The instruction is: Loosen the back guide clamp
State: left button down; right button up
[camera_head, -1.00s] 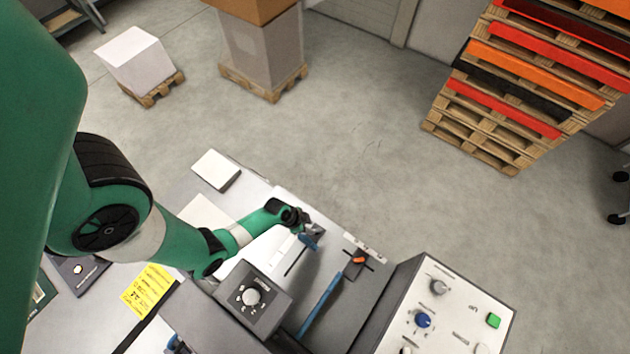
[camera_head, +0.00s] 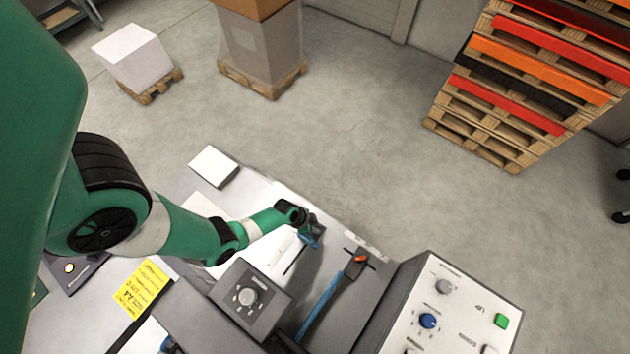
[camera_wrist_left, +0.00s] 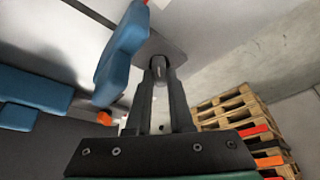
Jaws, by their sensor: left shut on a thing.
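My left gripper (camera_head: 312,222) reaches over the far end of the grey machine bed, beside a short blue guide (camera_head: 309,240). In the left wrist view, the gripper's two dark fingers (camera_wrist_left: 158,68) are nearly together, shut on a small dark clamp knob (camera_wrist_left: 160,60) beside a blue guide (camera_wrist_left: 122,50). The rest of the clamp is hidden behind the fingers. A long blue guide (camera_head: 320,305) with an orange-red lever (camera_head: 361,258) stands to the right in the head view. My right gripper is not in view.
A control panel (camera_head: 450,305) with knobs and buttons stands at the right. A dial box (camera_head: 248,298) is close below my left arm. A white block (camera_head: 213,166) lies at the machine's back left. Stacked pallets (camera_head: 530,85) stand farther off on open floor.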

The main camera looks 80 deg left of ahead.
pick_arm(q)
jog(key=shift+n, duration=0.4)
jog(key=shift+d+n+y+p, duration=0.1)
jog(key=shift+n+y+p, duration=0.45)
jog(key=shift+n, duration=0.45)
jog(key=n+y, duration=0.1)
jog(key=n, duration=0.1)
jog(key=shift+d+n, duration=0.1)
jog(key=shift+n, duration=0.2)
jog(key=n+g+y+b, duration=0.1)
jog(key=n, duration=0.1)
jog(key=shift+w+f+n, duration=0.1)
jog(key=shift+n, duration=0.3)
jog(key=n+b, duration=0.1)
jog(key=n, duration=0.1)
jog(key=shift+n+g+y, duration=0.35)
jog(key=shift+n+g, duration=0.05)
jog(key=shift+w+d+n+g+b, duration=0.1)
jog(key=shift+n+g+b, duration=0.3)
jog(key=shift+n, duration=0.5)
jog(key=n, duration=0.2)
jog(key=shift+n+g+y, duration=0.3)
jog(key=shift+g+y, duration=0.1)
jog(key=shift+n+g+p, duration=0.5)
jog(key=shift+n+p, duration=0.05)
jog(key=shift+n, duration=0.65)
